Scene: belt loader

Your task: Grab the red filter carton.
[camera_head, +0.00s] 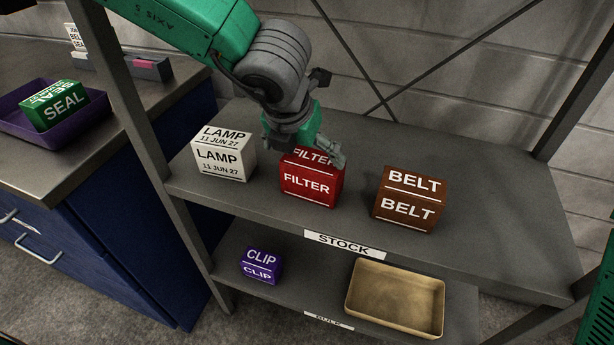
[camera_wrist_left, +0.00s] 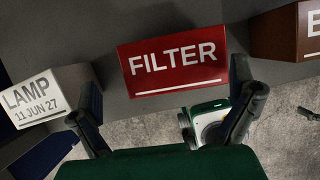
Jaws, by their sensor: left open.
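The red filter carton (camera_head: 311,183) stands on the upper shelf between a white lamp carton and a brown belt carton. My left gripper (camera_head: 309,150) is over the top of the red carton in the head view and covers part of its top. In the left wrist view the red carton (camera_wrist_left: 173,66) lies beyond the two spread fingers (camera_wrist_left: 168,95), with bare space between them. The fingers are open and hold nothing. Whether a finger touches the carton cannot be told. My right gripper is not in view.
The white lamp carton (camera_head: 222,158) is close on the left, and the brown belt carton (camera_head: 407,200) is on the right. The upper shelf (camera_head: 480,220) is clear further right. Below are a purple clip carton (camera_head: 261,264) and a tan tray (camera_head: 395,332). A shelf post (camera_head: 135,120) stands left.

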